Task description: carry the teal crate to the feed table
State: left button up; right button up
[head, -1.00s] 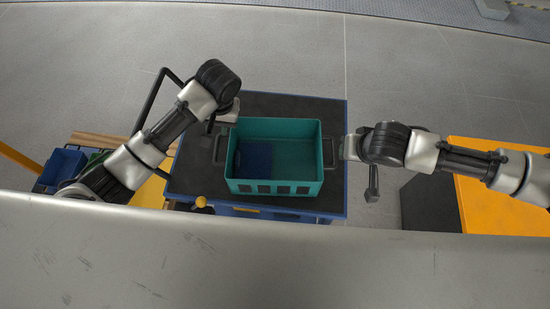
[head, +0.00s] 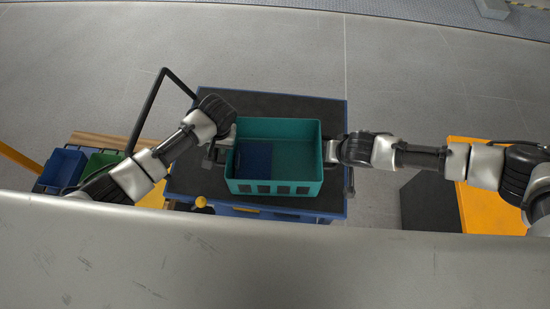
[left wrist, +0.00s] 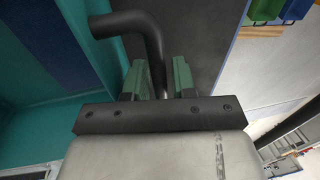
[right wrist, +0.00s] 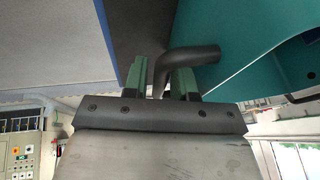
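The teal crate (head: 275,128) rests on a dark-topped blue cart (head: 300,104) in the middle of the head view. It has a bar handle at each end, and a dark blue area shows on its floor. My left gripper (left wrist: 160,80) is at the left-end handle (left wrist: 155,40); its two green fingers stand apart with the bar between them and a gap showing. My right gripper (right wrist: 163,82) is at the right-end handle (right wrist: 192,56), also with its fingers apart on either side of the bar. In the head view both fingertip pairs are largely hidden.
A black push bar (head: 150,105) rises at the cart's left. Blue (head: 62,168) and green (head: 100,162) bins stand at far left. An orange-topped block (head: 480,205) and a dark block (head: 430,203) stand at right. The floor beyond the cart is clear.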

pick_arm(q)
grip_shut()
pick_arm(e)
grip_shut()
pick_arm(q)
jog(key=shift+r, duration=0.15)
pick_arm(e)
jog(key=shift+r, duration=0.1)
